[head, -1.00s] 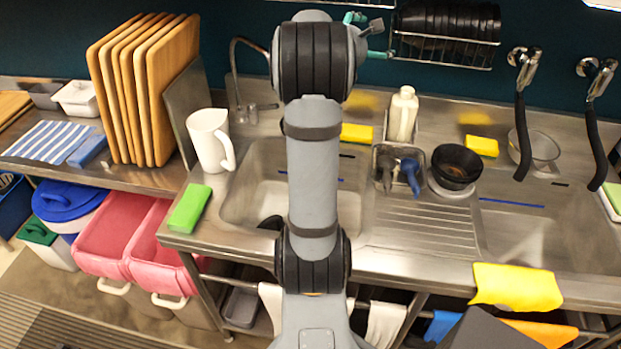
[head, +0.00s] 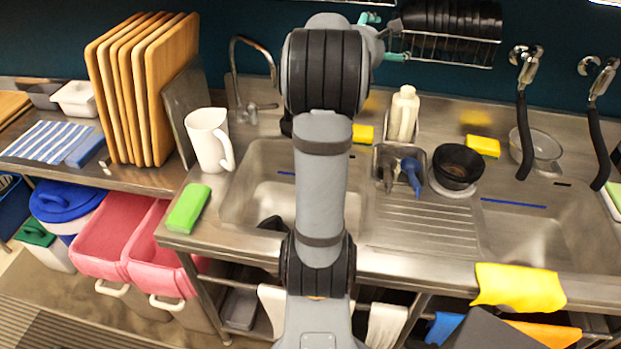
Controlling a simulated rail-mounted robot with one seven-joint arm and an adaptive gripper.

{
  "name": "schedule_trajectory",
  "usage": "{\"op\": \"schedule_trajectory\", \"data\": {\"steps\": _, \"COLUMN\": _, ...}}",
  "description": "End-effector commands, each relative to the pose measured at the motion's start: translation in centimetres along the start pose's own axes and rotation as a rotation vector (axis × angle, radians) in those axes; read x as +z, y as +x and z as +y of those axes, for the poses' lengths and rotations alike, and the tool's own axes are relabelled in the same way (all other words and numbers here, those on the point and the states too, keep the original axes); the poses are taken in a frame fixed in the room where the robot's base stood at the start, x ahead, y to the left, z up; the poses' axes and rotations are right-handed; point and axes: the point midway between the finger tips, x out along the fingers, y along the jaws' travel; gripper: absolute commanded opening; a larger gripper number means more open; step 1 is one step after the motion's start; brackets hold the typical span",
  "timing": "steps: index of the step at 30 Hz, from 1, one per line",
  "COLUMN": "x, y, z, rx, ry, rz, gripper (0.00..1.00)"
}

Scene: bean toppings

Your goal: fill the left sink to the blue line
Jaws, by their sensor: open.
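The left sink (head: 250,195) is a steel basin left of centre, partly covered by my arm. A short piece of its blue line (head: 286,173) shows on the back wall, left of the arm. I can make out no clear water surface in the basin. A dark round shape (head: 271,223) lies low in it, partly behind my arm. The curved tap (head: 236,72) stands behind the left sink, with a lever (head: 264,106) to its right. I see no stream from its spout.
A white pitcher (head: 208,140) and green sponge (head: 188,208) sit left of the sink. Cutting boards (head: 140,90) stand farther left. A white bottle (head: 403,113), brush holder (head: 385,160) and black bowl (head: 457,164) stand between the sinks. The right sink (head: 535,235) is clear.

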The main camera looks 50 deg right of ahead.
Motion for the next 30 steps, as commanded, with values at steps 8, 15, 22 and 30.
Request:
{"op": "schedule_trajectory", "data": {"steps": 8, "x": 0.0, "y": -0.1, "z": -1.9, "rx": 0.000, "ry": 0.001, "rz": 0.000, "gripper": 0.88}}
{"op": "schedule_trajectory", "data": {"steps": 15, "x": 0.1, "y": -0.1, "z": -2.4, "rx": 0.001, "ry": -0.001, "rz": 0.000, "gripper": 0.88}}
{"op": "schedule_trajectory", "data": {"steps": 22, "x": 0.1, "y": -0.1, "z": -2.4, "rx": 0.001, "ry": -0.001, "rz": 0.001, "gripper": 0.88}}
{"op": "schedule_trajectory", "data": {"steps": 30, "x": 0.1, "y": -0.1, "z": -3.9, "rx": -0.002, "ry": 0.000, "rz": 0.000, "gripper": 0.88}}
